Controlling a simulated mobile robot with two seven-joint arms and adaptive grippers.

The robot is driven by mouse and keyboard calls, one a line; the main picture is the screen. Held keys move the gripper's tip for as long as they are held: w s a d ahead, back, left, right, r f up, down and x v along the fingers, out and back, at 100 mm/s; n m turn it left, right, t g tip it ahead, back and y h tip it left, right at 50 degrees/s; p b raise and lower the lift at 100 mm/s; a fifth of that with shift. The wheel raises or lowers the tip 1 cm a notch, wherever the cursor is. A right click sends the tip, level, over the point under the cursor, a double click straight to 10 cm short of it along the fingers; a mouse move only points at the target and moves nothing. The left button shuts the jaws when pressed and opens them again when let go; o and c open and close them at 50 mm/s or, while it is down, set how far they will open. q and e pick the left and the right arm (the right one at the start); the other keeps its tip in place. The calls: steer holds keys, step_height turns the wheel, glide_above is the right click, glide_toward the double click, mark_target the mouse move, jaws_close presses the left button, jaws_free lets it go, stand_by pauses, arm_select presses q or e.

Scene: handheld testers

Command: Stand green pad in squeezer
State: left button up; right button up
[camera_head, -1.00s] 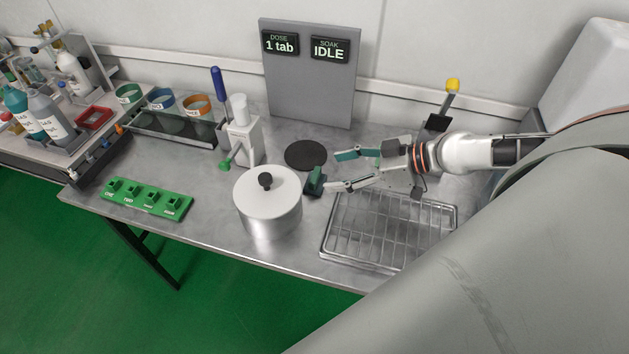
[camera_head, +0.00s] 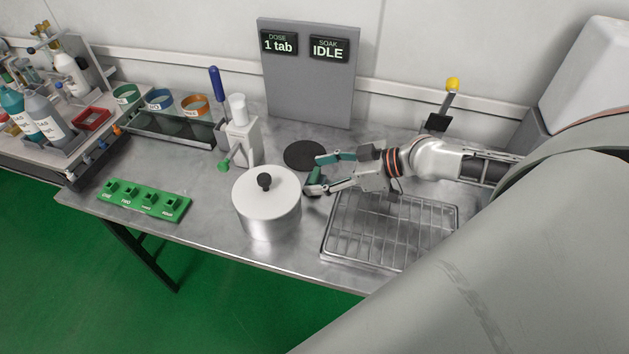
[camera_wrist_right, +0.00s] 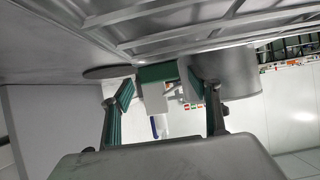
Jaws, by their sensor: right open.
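A small dark green block (camera_head: 315,176), which looks like the green pad, stands on the table just right of the lidded pot. My right gripper (camera_head: 313,172) is open, with its green-faced fingertips at either side of the block and partly covering it. In the right wrist view the green block (camera_wrist_right: 157,73) shows between the fingers (camera_wrist_right: 162,86), with gaps at both sides. Which thing is the squeezer is not certain; a white stand (camera_head: 243,140) with a blue handle and a green-knobbed lever is left of the block. My left gripper is out of view.
A steel pot (camera_head: 269,215) with a white lid stands close left of my fingertips. A wire rack tray (camera_head: 390,232) lies below my right wrist. A black disc (camera_head: 304,155) is behind the block. A black device with a yellow knob (camera_head: 452,84) stands behind my arm.

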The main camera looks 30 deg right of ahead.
steer(key=c, duration=1.1)
steer(key=shift+r, duration=0.55)
step_height(320, 180, up, 19)
steer(key=p, duration=0.5)
steer(key=shift+f, duration=0.1)
